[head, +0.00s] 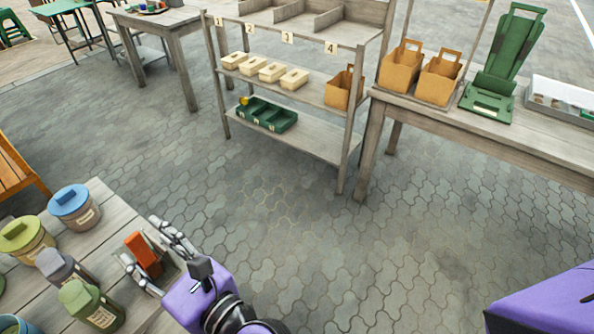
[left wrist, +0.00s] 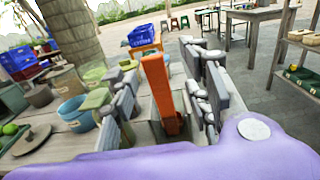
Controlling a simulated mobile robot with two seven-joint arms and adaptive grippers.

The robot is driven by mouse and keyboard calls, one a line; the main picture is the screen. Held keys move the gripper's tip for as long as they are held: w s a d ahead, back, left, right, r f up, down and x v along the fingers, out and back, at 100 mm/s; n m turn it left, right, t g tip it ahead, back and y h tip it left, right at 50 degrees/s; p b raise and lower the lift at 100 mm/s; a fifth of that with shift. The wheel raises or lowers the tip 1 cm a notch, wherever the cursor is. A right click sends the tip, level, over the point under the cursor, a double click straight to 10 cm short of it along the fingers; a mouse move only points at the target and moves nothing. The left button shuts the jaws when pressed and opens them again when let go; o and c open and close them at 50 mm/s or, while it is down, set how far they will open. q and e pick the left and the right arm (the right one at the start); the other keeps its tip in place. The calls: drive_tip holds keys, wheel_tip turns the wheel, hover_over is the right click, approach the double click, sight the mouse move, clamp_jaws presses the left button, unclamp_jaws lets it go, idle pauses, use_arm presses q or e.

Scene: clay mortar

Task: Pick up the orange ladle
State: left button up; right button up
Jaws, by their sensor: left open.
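The orange ladle (head: 146,256) shows in the head view as an orange block at the right end of the near-left wooden table. In the left wrist view the orange ladle (left wrist: 157,85) is a tall upright bar; its lower end sits low between the fingers, and I cannot make out its bowl. My left gripper (head: 147,245) is open, with its grey fingers on either side of the ladle. In the left wrist view gaps show between the ladle and the fingers. My right gripper is not in view.
Lidded tubs, one with a blue lid (head: 71,201) and one with a yellow-green lid (head: 22,236), stand left of the ladle. A grey-lidded canister (head: 62,267) and a green-lidded canister (head: 92,303) are close to the fingers. Paved floor (head: 290,220) is clear right of the table.

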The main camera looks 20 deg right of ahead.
sight(137, 245)
use_arm(q)
drive_tip(key=x, duration=0.2)
drive_tip(key=p+x, duration=0.1)
drive_tip(key=x, duration=0.1)
drive_tip(key=shift+s+a+f, duration=0.1)
drive_tip(key=shift+s+a, duration=0.15)
drive_tip(key=shift+a, duration=0.05)
drive_tip(key=shift+w+a+f, duration=0.15)
drive_tip(key=shift+w+a, duration=0.1)
drive_tip(key=shift+w, duration=0.15)
clamp_jaws()
